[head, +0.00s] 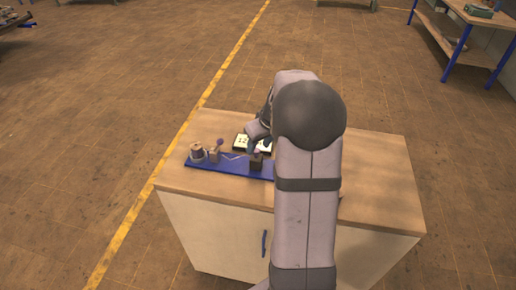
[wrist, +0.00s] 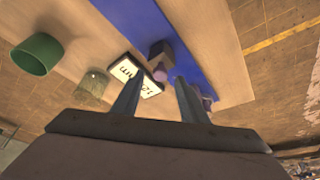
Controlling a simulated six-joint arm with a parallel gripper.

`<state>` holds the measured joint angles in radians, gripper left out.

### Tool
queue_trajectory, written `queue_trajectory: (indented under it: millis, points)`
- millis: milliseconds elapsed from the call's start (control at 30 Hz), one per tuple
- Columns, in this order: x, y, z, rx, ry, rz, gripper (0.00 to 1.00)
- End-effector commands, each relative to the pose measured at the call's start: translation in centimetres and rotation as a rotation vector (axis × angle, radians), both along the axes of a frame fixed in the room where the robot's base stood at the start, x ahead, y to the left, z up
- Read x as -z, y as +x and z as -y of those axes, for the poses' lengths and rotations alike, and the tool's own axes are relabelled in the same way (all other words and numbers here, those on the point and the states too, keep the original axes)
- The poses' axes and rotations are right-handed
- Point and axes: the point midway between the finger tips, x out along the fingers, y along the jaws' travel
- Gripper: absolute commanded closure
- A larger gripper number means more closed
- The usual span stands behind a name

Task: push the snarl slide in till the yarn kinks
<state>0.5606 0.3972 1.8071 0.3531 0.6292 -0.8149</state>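A long blue base (head: 230,166) lies on the wooden top. It carries a spool (head: 197,152) at its left end, a small tan block with a purple knob (head: 215,153), and a dark block with a pinkish knob (head: 256,160) that may be the snarl slide. A pale zigzag line, likely the yarn (head: 236,157), runs between the two blocks. My arm hides the base's right end.
A black-framed white sign (head: 243,142) lies behind the base; its marking is upside down in the wrist view (wrist: 124,70). The worktop's right side (head: 380,180) looks clear.

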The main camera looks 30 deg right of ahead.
Motion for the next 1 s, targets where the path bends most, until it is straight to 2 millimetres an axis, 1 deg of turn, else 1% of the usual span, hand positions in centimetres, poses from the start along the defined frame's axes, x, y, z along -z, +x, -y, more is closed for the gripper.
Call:
queue_trajectory:
  millis: [200, 400, 533, 1000]
  points:
    - [-2.7, -1.1, 0.1, 0.001, -0.003, 0.003, 0.60]
    - [-4.3, -1.8, 0.0, 0.000, -0.001, 0.001, 0.60]
    - [-4.7, -2.0, 0.0, 0.000, 0.000, -0.001, 0.60]
    - [-4.7, -2.0, 0.0, 0.011, 0.005, -0.001, 0.60]
